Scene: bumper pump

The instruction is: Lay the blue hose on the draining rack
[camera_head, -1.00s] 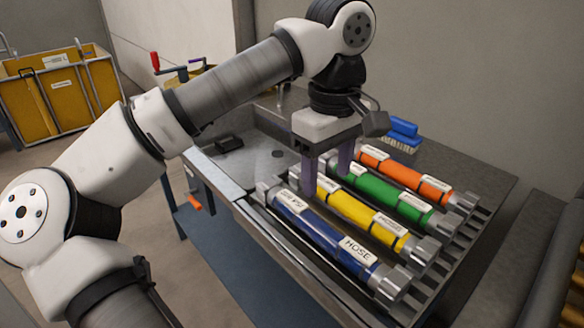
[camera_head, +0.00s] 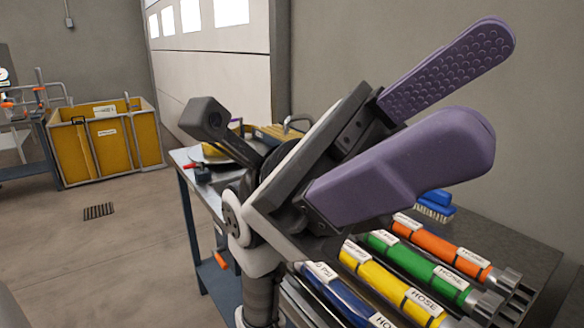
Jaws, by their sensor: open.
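A blue brush (camera_head: 436,206) lies behind the hoses on the dark bench. A yellow bin (camera_head: 104,138) stands far left against the wall. A floor drain (camera_head: 98,211) lies on the open floor at left.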

